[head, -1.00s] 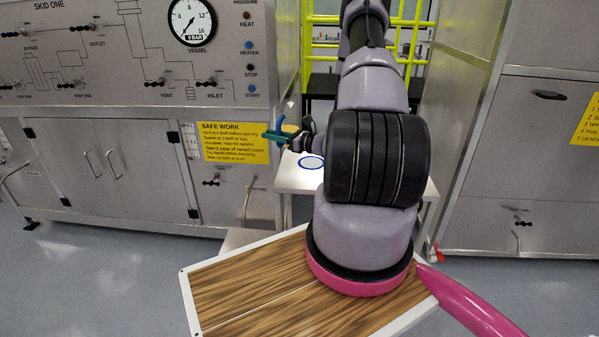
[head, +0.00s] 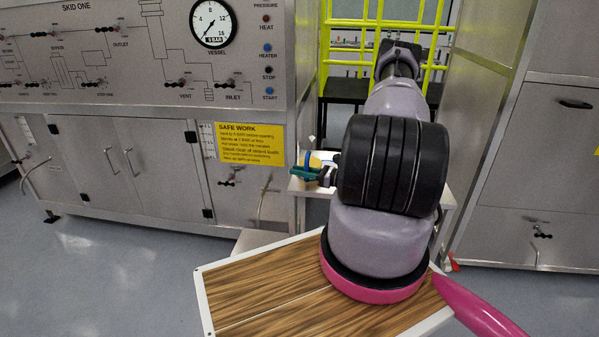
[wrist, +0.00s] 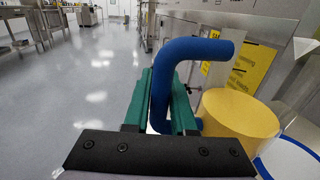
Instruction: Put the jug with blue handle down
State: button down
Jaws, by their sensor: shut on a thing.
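My gripper (head: 308,172) has green fingers and is shut on the blue handle (wrist: 174,75) of the jug. In the wrist view the handle stands up between the fingers (wrist: 165,118) and bends right at its top. The jug's yellow body (wrist: 240,122) is to the right of the fingers. In the head view the jug (head: 317,160) shows small and partly hidden behind the gripper, low near the left end of the white table (head: 447,196). I cannot tell whether its base touches the table.
A blue ring mark (wrist: 262,170) lies on the white surface beside the jug in the wrist view. The skid panel and cabinets (head: 150,165) stand at left, and a steel cabinet (head: 530,170) at right. A yellow frame (head: 350,62) stands behind the table.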

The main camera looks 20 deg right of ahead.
jog(key=shift+f, duration=0.15)
jog(key=c, duration=0.7)
grip_release()
jog(key=shift+c, duration=0.2)
